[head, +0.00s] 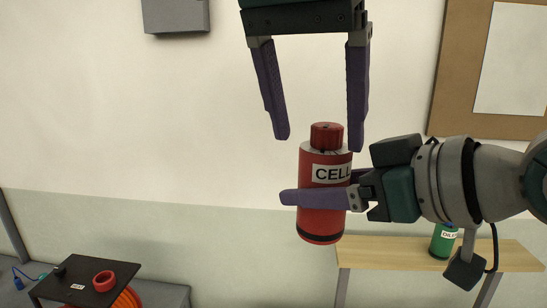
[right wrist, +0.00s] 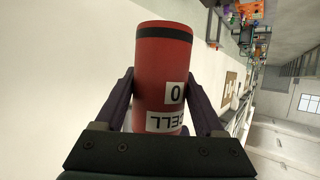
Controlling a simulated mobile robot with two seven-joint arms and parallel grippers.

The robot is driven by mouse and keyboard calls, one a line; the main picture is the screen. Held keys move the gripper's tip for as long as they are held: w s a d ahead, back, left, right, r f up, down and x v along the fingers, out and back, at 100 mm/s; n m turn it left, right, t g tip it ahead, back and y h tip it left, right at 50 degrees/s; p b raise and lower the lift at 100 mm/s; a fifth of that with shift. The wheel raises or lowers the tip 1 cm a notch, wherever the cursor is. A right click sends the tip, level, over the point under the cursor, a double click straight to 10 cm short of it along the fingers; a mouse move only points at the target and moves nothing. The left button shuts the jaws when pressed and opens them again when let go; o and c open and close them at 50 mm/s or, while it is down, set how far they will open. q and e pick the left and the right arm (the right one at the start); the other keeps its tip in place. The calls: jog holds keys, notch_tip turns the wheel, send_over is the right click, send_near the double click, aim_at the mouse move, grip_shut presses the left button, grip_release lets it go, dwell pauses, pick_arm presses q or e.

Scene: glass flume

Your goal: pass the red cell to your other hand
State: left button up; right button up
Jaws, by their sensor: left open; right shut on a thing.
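The red cell (head: 322,222) is a red bottle with a dark red cap and a white "CELL" label, held upright in the air. My right gripper (head: 322,196) is shut around its body from the right. In the right wrist view the cell (right wrist: 165,65) sits between both purple fingers of the right gripper (right wrist: 165,100). My left gripper (head: 318,142) is open above, fingers pointing down. The far right finger is partly hidden behind the cell.
A wooden shelf table (head: 395,252) stands at the lower right with a green bottle (head: 443,240) on it. A framed board (head: 460,60) hangs on the wall. The air left of the cell is clear.

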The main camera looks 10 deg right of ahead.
aim_at(321, 178)
pick_arm(q)
jog(key=x, duration=0.8)
jog(key=c, duration=1)
jog(key=shift+c, duration=0.7)
pick_arm(e)
jog(key=o, duration=1.5)
jog(key=shift+s, duration=0.1)
jog(key=v, duration=1.2)
jog(key=s+f+m+g+h, duration=0.1)
jog(key=s+f+g+h, duration=0.1)
jog(key=s+f, duration=0.3)
jog(key=s+f+m+g+h, duration=0.2)
jog(key=s+f+g, duration=0.1)
jog(key=s+f, duration=0.2)
jog(key=s+d+f+m+g+h, duration=0.1)
jog(key=s+f+g+h, duration=0.1)
jog(key=s+f, duration=0.4)
notch_tip(321, 178, down, 3)
jog(key=shift+r+g+h, duration=0.25)
jog(key=shift+g+h, duration=0.15)
jog(key=shift+h, duration=0.1)
